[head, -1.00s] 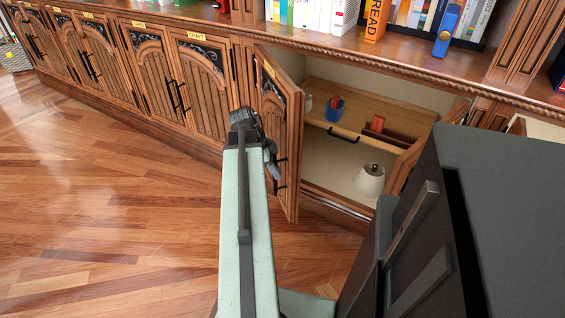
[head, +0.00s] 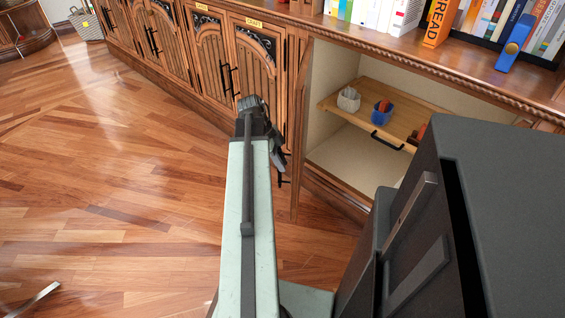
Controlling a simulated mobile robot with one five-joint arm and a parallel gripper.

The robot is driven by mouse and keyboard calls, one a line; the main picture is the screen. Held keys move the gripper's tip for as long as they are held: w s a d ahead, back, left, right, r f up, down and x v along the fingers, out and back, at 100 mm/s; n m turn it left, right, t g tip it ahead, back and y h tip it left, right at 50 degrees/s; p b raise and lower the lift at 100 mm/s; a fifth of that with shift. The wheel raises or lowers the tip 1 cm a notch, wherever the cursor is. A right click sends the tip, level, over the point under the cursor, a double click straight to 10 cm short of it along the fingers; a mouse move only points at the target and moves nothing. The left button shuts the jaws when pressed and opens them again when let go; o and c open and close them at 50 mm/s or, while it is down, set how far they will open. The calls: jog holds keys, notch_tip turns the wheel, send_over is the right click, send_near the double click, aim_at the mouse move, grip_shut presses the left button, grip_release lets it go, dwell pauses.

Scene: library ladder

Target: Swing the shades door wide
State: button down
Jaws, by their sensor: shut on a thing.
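A wooden cabinet door (head: 301,125) stands open, nearly edge-on in the head view, so its label cannot be read; I take it as the shades door. My gripper (head: 279,165) is at its outer face, shut on its dark handle (head: 284,182), though the fingertips are small and partly hidden by the gripper body. Behind the door, the open cabinet (head: 335,70) shows a wooden pull-out shelf (head: 345,105) with a black handle (head: 387,141).
On the shelf are a whitish container (head: 349,99) and a blue cup (head: 381,112). The neighbouring door labelled CRAFT (head: 250,60) is closed. Books (head: 375,12) line the counter above. Open wooden floor (head: 110,190) lies to the left; a basket (head: 87,26) stands far left.

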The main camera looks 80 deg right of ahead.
jog(key=shift+a, duration=0.15)
jog(key=c, duration=1.4)
grip_release()
jog(key=shift+s, duration=0.1)
jog(key=shift+o, duration=0.2)
jog(key=p+v, duration=0.7)
jog(key=shift+r, duration=0.4)
